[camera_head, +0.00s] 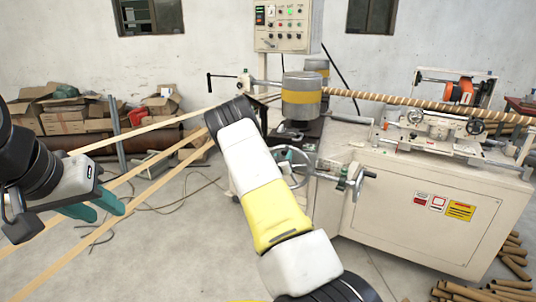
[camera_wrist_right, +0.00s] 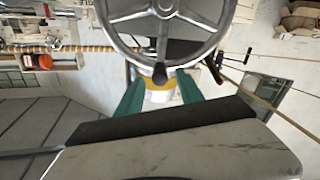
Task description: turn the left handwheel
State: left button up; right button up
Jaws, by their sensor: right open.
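A grey spoked handwheel (camera_wrist_right: 208,45) fills the top of the right wrist view, with its hub at the top edge and a dark knob (camera_wrist_right: 160,74) low on its rim. My right gripper (camera_wrist_right: 158,76) is open, its two teal fingers apart at the lower rim, with the knob between their tips in the picture. Whether they touch is unclear. In the head view the handwheel (camera_head: 306,157) is partly hidden behind my white and yellow right arm, which also hides most of the right gripper. My left gripper (camera_head: 108,210) is at the left, open and empty, away from the machine.
The cream machine cabinet (camera_head: 400,215) stands at the right, with a second crank (camera_head: 358,184) and smaller handwheels (camera_head: 475,127). Tan paper strips (camera_head: 140,178) run across the left to the grey cylinder (camera_head: 301,96). Cardboard boxes (camera_head: 65,118) lie at the wall. Tubes (camera_head: 485,292) lie at bottom right.

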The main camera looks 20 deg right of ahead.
jog(key=v, duration=0.3)
jog(key=shift+s+a, duration=0.2)
jog(key=shift+s, duration=0.05)
jog(key=s+a+r+g+y, duration=0.5)
jog(key=s+a+r+y, duration=0.6)
jog(key=s+a+r, duration=0.5)
jog(key=s+a+r+n+g, duration=0.1)
jog(key=s+a+r+n, duration=0.1)
jog(key=s, duration=1.1)
jog(key=s+a+r+n+g+y, duration=0.1)
jog(key=s+a+r+n+g, duration=0.1)
jog(key=s, duration=1.2)
jog(key=shift+a+r+g+y, duration=0.3)
jog(key=shift+a+r, duration=0.35)
jog(key=shift+r, duration=0.05)
